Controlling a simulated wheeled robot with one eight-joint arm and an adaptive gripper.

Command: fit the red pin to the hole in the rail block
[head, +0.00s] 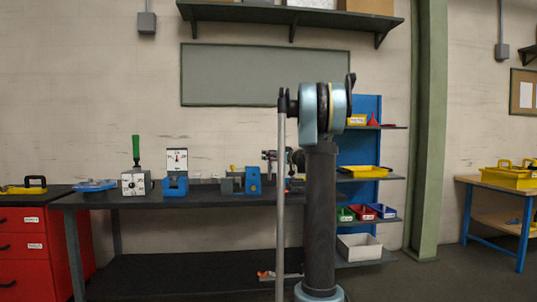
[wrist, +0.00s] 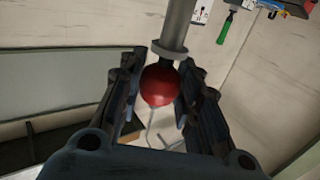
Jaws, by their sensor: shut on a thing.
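In the wrist view, my gripper (wrist: 162,82) is shut on the red pin. The pin's round red knob (wrist: 160,87) sits between the two dark fingers. A dark neck, a grey collar and a thick grey shaft (wrist: 177,22) run from the knob to the top edge of this view. The far end of the shaft is out of view. In the head view, a grey and blue block (head: 232,184) stands on the dark bench; I cannot tell whether it is the rail block. No hole shows. My arm partly covers the bench to its right.
The dark bench (head: 150,200) also bears a green-handled device (head: 135,180), a blue-based gauge (head: 176,172) and a blue tray (head: 95,185). A red drawer cabinet (head: 35,250) is at left. A blue shelf rack with bins (head: 368,172) stands at right, near a green pillar (head: 430,130).

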